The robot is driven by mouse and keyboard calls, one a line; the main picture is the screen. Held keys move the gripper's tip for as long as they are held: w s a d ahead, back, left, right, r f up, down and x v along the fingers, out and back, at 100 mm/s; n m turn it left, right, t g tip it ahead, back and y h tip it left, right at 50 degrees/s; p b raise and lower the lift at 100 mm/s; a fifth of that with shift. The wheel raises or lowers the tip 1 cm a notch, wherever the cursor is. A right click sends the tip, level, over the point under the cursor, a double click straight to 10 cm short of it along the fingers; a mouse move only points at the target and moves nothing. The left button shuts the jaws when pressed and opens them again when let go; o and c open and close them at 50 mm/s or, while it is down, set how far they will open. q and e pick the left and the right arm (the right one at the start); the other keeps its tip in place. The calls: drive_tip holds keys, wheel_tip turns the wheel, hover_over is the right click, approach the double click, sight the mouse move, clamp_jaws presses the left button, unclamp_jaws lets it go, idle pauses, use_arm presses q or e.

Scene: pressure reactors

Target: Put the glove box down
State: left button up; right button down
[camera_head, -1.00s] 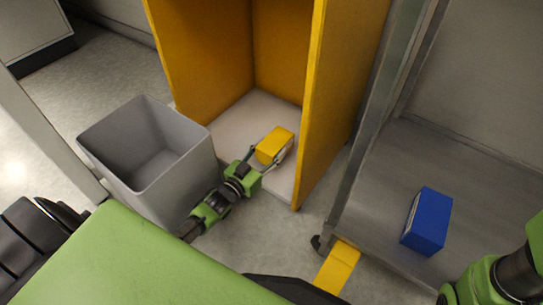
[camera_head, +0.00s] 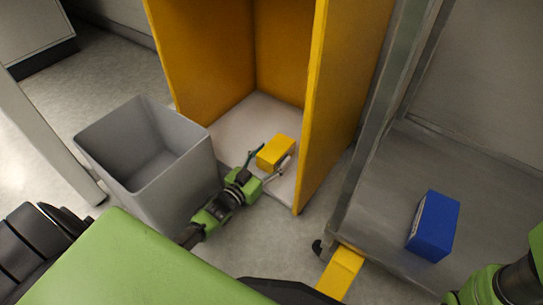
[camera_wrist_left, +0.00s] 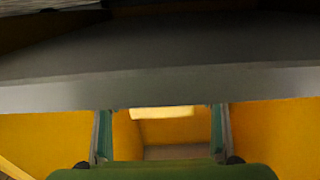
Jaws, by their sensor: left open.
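The glove box, a small yellow box (camera_head: 276,152), rests on the pale floor panel inside the yellow cabinet (camera_head: 208,75), close to its front edge. In the left wrist view, a yellow box face (camera_wrist_left: 163,113) shows between the fingers. My left gripper (camera_head: 271,162) reaches in from the left and front. Its fingers are spread, one on each side of the box's near part, with a visible gap on the left. Any slight contact on the right side is hard to tell. My right gripper is outside the views; only part of my right arm shows at the lower right.
A grey open bin (camera_head: 150,155) stands left of the left gripper. The cabinet's right wall (camera_head: 335,105) rises close beside the box. A metal cart (camera_head: 385,185) on the right carries a blue box (camera_head: 433,226). A yellow strip (camera_head: 341,272) lies near the cart's caster.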

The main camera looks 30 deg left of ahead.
use_arm(q)
drive_tip(key=s+a+p, duration=0.1)
drive_tip(key=s+p, duration=0.4)
drive_tip(key=s, duration=0.7)
drive_tip(key=shift+a, duration=0.35)
